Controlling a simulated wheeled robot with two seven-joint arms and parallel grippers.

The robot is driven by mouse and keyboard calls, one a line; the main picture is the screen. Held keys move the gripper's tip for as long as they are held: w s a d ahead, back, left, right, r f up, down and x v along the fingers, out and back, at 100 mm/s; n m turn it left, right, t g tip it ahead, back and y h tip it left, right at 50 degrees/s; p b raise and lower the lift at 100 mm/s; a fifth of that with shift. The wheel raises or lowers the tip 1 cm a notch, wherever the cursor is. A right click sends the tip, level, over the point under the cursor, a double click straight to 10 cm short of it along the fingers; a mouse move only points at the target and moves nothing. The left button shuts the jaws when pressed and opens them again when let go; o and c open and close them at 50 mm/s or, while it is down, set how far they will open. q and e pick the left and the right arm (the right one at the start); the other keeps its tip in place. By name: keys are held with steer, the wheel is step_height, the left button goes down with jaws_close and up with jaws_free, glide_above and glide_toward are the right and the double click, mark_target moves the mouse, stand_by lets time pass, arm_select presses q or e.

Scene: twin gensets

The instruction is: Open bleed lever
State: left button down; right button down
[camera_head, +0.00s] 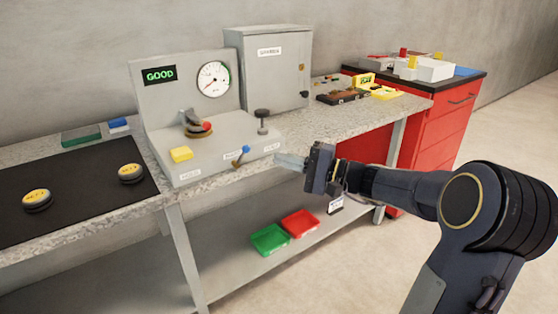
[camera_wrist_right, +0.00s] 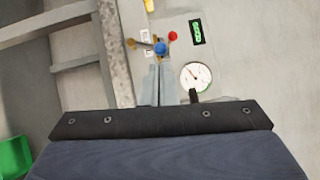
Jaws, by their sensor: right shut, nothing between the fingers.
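A small lever with a blue knob (camera_head: 245,150) sits on the front of a grey test stand (camera_head: 215,150), between small labels that I cannot read clearly. I take it as the bleed lever. My right gripper (camera_head: 281,160) is shut and empty, to the right of the lever and apart from it in the head view. In the right wrist view the pale fingers (camera_wrist_right: 158,72) lie together and point toward the blue knob (camera_wrist_right: 160,47), with a red knob (camera_wrist_right: 172,36) beyond it. My left gripper is not in view.
A grey cabinet (camera_head: 270,75) stands behind. Green (camera_head: 268,239) and red (camera_head: 300,223) trays lie on the lower shelf.

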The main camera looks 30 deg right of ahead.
steer(key=v, duration=0.7)
steer(key=shift+s+d+p, duration=0.25)
steer(key=shift+s+p, duration=0.1)
steer(key=shift+p, duration=0.05)
steer(key=shift+f, duration=0.15)
